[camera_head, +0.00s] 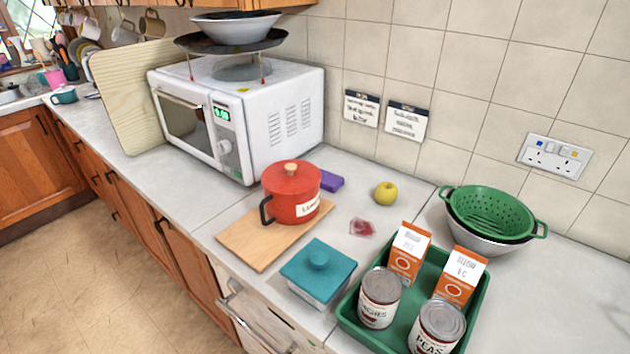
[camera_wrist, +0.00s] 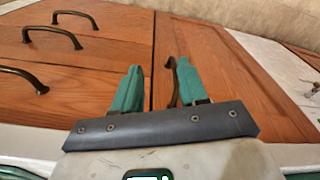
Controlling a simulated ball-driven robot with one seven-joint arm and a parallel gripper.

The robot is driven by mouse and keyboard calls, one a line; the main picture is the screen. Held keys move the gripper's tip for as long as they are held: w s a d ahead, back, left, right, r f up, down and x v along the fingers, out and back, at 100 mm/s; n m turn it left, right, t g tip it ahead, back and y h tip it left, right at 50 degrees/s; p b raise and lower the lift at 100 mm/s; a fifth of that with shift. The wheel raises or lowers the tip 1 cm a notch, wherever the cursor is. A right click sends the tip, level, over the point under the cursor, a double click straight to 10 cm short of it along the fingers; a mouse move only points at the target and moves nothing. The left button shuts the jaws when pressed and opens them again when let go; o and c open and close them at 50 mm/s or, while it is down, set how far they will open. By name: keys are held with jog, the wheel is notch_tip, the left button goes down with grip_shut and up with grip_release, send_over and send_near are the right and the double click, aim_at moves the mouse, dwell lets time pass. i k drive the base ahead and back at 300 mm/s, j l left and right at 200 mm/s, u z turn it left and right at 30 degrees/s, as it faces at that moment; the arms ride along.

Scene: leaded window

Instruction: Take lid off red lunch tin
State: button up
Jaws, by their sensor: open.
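The red lunch tin (camera_head: 292,202) stands upright on a wooden board on the counter, in the head view. It has a dark side handle on its left and a white label on its front right. Its red lid (camera_head: 291,177) with a round wooden knob (camera_head: 291,168) sits on top. My gripper (camera_wrist: 154,88) shows only in the wrist view. Its two green fingers are apart with nothing between them, in front of the orange-brown cupboard fronts. The tin is not in the wrist view, and my gripper is not in the head view.
The wooden board (camera_head: 243,240) lies under the tin. A white microwave (camera_head: 285,108) stands behind left. A teal-lidded container (camera_head: 319,272), a green tray (camera_head: 478,305) with cans and cartons, a yellow apple (camera_head: 385,193) and a purple block (camera_head: 331,182) are nearby. The far right counter is clear.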

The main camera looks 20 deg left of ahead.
aim_at(289, 178)
jog(key=i+j+u, duration=0.2)
jog(key=j+u, duration=0.2)
jog(key=i+j+u, duration=0.25)
jog(key=u, duration=0.15)
jog(key=i+j+u, duration=0.25)
jog(key=u, duration=0.15)
jog(key=i+j+u, duration=0.15)
jog(key=i+u, duration=0.25)
jog(key=i+j+u, duration=0.25)
jog(key=i, duration=0.3)
jog(key=i+u, duration=0.25)
jog(key=i, duration=0.25)
jog(key=i+j+z, duration=0.15)
jog(key=i+z, duration=0.35)
jog(key=i+j+z, duration=0.25)
jog(key=z, duration=0.25)
jog(key=i+j+z, duration=0.5)
jog(key=k+l, duration=0.05)
jog(key=k, duration=0.05)
